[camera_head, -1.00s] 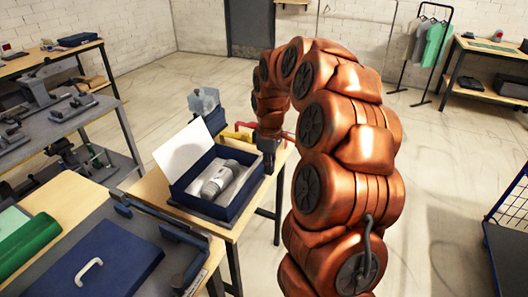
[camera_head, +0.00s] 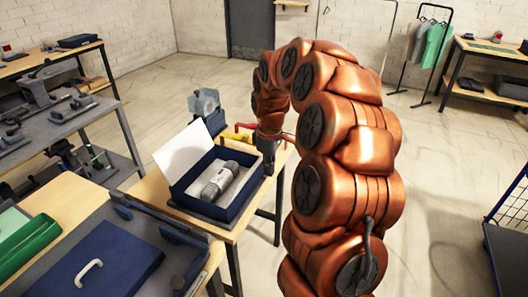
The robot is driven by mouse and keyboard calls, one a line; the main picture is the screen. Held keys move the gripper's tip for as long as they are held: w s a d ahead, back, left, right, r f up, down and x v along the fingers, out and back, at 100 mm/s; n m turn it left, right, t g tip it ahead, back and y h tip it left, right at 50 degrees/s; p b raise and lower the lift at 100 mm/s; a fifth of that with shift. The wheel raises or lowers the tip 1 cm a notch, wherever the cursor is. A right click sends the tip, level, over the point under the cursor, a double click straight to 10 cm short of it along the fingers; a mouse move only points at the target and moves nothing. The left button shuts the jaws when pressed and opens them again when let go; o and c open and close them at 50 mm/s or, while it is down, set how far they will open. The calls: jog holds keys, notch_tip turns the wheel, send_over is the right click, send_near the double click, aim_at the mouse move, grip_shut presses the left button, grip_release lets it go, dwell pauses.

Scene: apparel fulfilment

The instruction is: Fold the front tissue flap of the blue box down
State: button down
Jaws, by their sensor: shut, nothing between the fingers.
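The open blue box (camera_head: 208,208) sits on a light wooden table. A white panel (camera_head: 183,152) stands up, tilted, along its far left side; I cannot tell whether it is tissue or a lid. White lining shows inside around a grey cylindrical item (camera_head: 220,182) with a pale band. I cannot make out the front tissue flap as a separate piece.
A clear container and a blue bin (camera_head: 215,121) stand behind the box, near red and yellow parts. A grey shelf (camera_head: 50,125) with tools stands left. Floor is clear beyond the table.

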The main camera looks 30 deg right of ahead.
jog(key=p, duration=0.3)
send_over(226, 178)
dwell(1.4)
jog(key=shift+f+b, duration=1.15)
jog(key=shift+f, duration=2.1)
jog(key=shift+r, duration=0.1)
notch_tip(226, 178, up, 8)
jog(key=p, duration=0.1)
jog(key=shift+p, duration=0.35)
